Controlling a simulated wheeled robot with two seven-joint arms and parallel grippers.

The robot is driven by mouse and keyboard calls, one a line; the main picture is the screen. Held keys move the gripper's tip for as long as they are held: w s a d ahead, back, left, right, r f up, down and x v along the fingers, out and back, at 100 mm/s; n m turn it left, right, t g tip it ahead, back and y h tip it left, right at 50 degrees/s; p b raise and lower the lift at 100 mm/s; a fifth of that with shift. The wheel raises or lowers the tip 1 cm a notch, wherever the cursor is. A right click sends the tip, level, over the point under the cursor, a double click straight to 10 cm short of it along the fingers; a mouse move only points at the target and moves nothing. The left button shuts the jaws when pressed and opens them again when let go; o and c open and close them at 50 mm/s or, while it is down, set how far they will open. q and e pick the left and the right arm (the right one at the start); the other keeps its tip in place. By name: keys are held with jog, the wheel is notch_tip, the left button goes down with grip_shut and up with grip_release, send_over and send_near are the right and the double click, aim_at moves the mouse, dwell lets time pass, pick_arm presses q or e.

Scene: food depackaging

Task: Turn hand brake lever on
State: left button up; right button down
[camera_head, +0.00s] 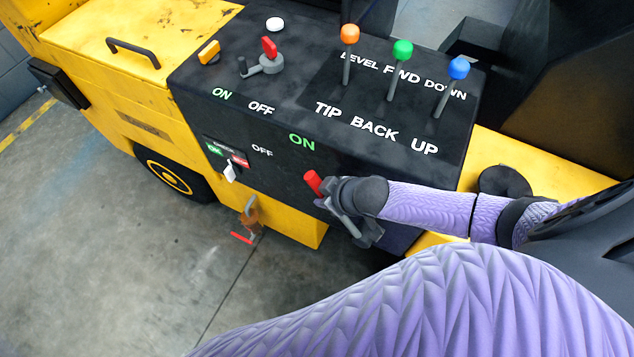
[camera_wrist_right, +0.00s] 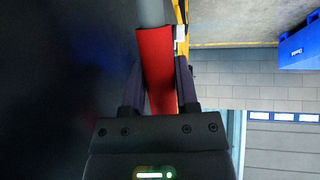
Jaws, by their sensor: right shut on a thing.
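The hand brake lever (camera_head: 313,182) has a red grip and stands at the lower right part of the black control panel, below a green "ON" label. My right gripper (camera_head: 327,194) is at the lever. In the right wrist view the red grip (camera_wrist_right: 156,70) lies between the two fingers of my right gripper (camera_wrist_right: 160,85), which is shut on it. A grey shaft (camera_wrist_right: 151,12) runs on from the far end of the grip. The lever's base is hidden in the head view. My left gripper is not in view.
The black panel (camera_head: 290,130) carries orange (camera_head: 349,34), green (camera_head: 402,48) and blue (camera_head: 458,68) knobbed levers. A red key switch (camera_head: 268,52) and a white-tipped switch (camera_head: 230,172) are to the left. The concrete floor (camera_head: 110,260) is clear at the lower left.

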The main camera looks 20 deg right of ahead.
jog(key=shift+s+d+r+t+y+p, duration=0.3)
jog(key=shift+s+r+t+p, duration=0.1)
jog(key=shift+r, duration=0.15)
jog(key=shift+w, duration=0.1)
jog(key=c, duration=0.6)
grip_release()
jog(key=shift+d, duration=0.1)
jog(key=shift+o, duration=1.1)
jog(key=shift+s, duration=0.2)
